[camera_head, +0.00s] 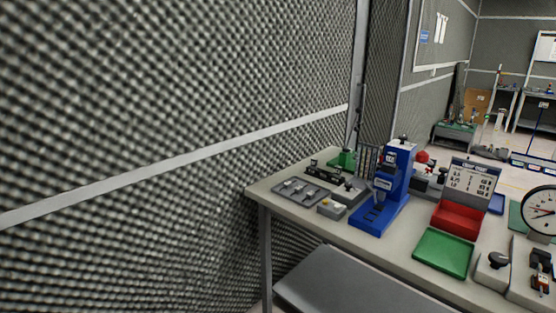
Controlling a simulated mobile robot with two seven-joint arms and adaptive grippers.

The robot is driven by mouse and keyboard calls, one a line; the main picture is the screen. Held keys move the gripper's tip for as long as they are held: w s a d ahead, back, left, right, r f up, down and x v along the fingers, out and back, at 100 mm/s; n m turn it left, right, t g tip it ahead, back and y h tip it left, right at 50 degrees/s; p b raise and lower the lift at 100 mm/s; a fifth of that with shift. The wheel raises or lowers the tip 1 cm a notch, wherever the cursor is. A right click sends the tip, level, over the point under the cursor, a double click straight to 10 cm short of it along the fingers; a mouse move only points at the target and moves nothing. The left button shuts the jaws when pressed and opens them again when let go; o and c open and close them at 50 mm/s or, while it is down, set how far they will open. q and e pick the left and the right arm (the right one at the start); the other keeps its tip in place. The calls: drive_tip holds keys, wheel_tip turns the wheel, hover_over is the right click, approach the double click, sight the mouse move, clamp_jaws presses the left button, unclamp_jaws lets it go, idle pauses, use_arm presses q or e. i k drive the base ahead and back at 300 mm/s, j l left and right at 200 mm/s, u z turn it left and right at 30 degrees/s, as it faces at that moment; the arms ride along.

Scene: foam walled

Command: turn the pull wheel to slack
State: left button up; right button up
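No part is clearly recognisable as the pull wheel. A black knob (498,260) sits on a grey block at the right front of the bench. Beside it is a grey fixture with a small clamp (541,277), partly cut off by the picture edge. A round white dial gauge (541,212) with a red needle stands behind them, also cut off at the right. A red round part (421,157) shows behind the blue press (384,189), mostly hidden. Neither of my grippers is in view.
The bench (344,233) also holds a green tray (443,252), a red bin (457,219), a chart stand (472,180) and a grey tool tray (301,191). A foam wall (150,110) closes the left side. Open floor lies beyond the bench.

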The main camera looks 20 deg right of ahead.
sight(498, 259)
drive_tip(key=l+z, duration=0.15)
drive_tip(key=z, duration=1.95)
